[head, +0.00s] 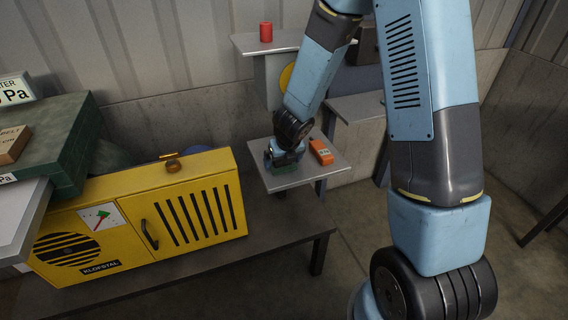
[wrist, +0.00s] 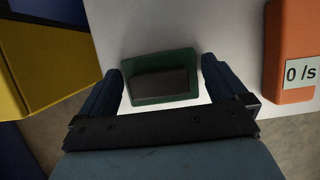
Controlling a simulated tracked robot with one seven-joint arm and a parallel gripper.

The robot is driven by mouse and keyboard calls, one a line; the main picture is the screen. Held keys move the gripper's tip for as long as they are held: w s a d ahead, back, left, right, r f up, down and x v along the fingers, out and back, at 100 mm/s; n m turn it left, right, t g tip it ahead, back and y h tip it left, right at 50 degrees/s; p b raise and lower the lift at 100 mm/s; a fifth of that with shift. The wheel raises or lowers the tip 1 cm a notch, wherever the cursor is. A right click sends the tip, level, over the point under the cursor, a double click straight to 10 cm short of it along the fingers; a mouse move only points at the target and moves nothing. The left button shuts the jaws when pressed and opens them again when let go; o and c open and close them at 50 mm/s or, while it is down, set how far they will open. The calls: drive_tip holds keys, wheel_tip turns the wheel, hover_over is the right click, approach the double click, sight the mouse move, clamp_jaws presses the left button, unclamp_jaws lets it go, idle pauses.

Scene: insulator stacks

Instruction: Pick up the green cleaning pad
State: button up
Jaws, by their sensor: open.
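The green cleaning pad (wrist: 160,62) lies on a small light-grey shelf (head: 293,182). It is green with a dark block on top. In the wrist view my gripper (wrist: 160,80) is open, with one blue finger on each side of the pad and a gap between each finger and the pad's edges. In the head view the pad (head: 284,165) is mostly hidden beneath my gripper (head: 285,157). I cannot tell the exact height of the fingertips over the shelf.
An orange device (head: 321,151) with a label stands on the shelf right of the pad; it also shows in the wrist view (wrist: 291,50). A yellow cabinet (head: 195,200) stands to the left. A red cylinder (head: 266,32) sits on a higher ledge behind.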

drive_tip(key=shift+d, duration=0.2)
drive_tip(key=shift+c, duration=0.8)
drive_tip(key=c, duration=0.7)
drive_tip(key=shift+r, duration=0.1)
